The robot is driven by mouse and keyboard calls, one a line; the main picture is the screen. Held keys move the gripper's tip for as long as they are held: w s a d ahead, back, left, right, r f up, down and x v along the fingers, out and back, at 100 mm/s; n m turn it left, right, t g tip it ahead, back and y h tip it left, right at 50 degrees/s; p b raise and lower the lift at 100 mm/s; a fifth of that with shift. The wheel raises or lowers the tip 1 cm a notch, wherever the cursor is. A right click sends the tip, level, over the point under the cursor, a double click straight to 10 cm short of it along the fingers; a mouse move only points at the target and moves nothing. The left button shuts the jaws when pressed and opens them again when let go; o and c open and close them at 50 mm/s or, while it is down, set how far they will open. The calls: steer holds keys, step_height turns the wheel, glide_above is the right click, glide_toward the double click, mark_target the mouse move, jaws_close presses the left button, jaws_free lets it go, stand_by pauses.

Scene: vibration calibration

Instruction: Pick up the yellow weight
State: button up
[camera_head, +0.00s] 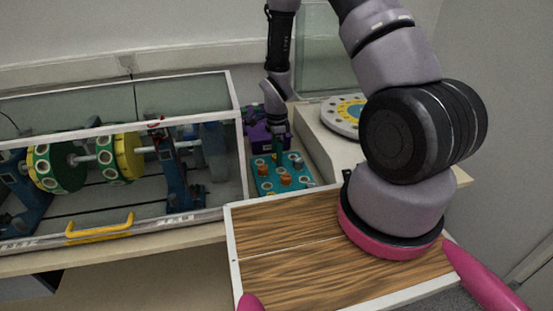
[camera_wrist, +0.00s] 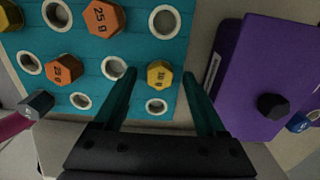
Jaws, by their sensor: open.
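The yellow weight (camera_wrist: 160,74), a small hexagonal piece marked 10 g, sits in the teal holder (camera_wrist: 185,20) in the wrist view. My gripper (camera_wrist: 158,72) is open, with one finger on each side of the yellow weight and visible gaps to both. I cannot tell how far the fingertips are above the holder. In the head view, my gripper (camera_head: 278,148) is over the back part of the teal holder (camera_head: 264,187), and the yellow weight cannot be made out there.
Orange 25 g weights (camera_wrist: 103,18) and empty round holes share the holder. A purple box (camera_wrist: 262,75) with a dark knob stands close to its right. A glass-covered machine (camera_head: 120,165) is left of the holder, and a raised beige unit (camera_head: 325,140) with a round disc is right.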

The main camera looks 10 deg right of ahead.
jaws_close()
